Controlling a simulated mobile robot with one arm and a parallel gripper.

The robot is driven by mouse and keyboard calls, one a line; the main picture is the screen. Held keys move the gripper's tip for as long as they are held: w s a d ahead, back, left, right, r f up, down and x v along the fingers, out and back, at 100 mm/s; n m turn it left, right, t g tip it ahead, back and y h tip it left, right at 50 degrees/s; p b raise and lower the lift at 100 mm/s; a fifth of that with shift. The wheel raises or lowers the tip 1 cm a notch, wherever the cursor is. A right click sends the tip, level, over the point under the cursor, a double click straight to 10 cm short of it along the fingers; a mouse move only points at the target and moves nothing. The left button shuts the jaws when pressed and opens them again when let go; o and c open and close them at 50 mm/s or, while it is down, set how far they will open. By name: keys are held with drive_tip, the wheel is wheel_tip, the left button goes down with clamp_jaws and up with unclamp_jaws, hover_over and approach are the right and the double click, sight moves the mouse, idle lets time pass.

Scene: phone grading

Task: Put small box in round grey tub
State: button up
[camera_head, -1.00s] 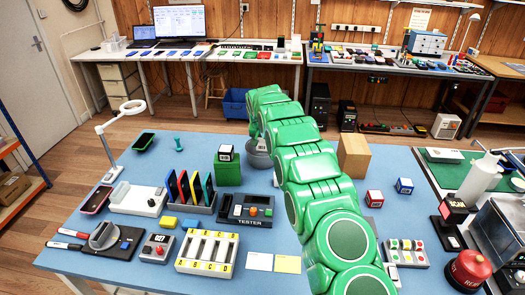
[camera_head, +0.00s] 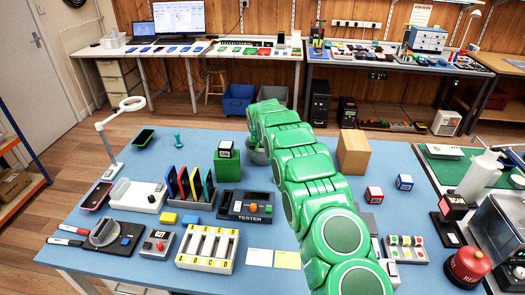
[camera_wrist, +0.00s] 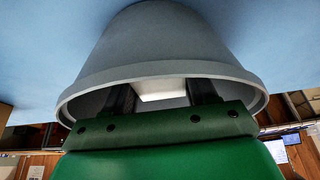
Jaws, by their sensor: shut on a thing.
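The round grey tub (camera_head: 257,158) stands on the blue table, mostly hidden behind my green arm in the head view. In the wrist view the tub (camera_wrist: 160,45) fills the upper middle, and its rim surrounds my two dark fingers. My gripper (camera_wrist: 160,97) reaches inside the rim, shut on a pale, white-faced thing (camera_wrist: 160,89) that looks like the small box. Only one face of it shows between the fingers. In the head view my fingers and this box are hidden by the arm.
A green block (camera_head: 228,172) with a dark, white-topped cube (camera_head: 225,149) stands left of the tub. A wooden block (camera_head: 353,152) stands to the right. A red cube (camera_head: 373,194) and a blue cube (camera_head: 404,182) lie further right. The tester (camera_head: 246,207) is in front.

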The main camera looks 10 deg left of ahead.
drive_tip(key=o, duration=1.2)
drive_tip(key=shift+c, duration=0.2)
drive_tip(key=v, duration=1.2)
drive_tip(key=s+d+r+g, duration=0.1)
drive_tip(key=s+d+r, duration=0.5)
drive_tip(key=s, duration=0.4)
drive_tip(key=s+d+r+g+h, duration=0.1)
drive_tip(key=s+d+r, duration=0.3)
drive_tip(key=s+d, duration=0.4)
drive_tip(key=s+d+r+g, duration=0.1)
drive_tip(key=s+d+r, duration=0.5)
drive_tip(key=s, duration=0.5)
drive_tip(key=s+d+f+g, duration=0.1)
drive_tip(key=s+d, duration=0.2)
drive_tip(key=s, duration=1.5)
drive_tip(key=s+d+g+y, duration=0.1)
drive_tip(key=s+d+g, duration=0.1)
drive_tip(key=s, duration=1.6)
drive_tip(key=shift+s+d+f, duration=0.25)
drive_tip(key=shift+d+f, duration=0.1)
drive_tip(key=shift+d, duration=0.2)
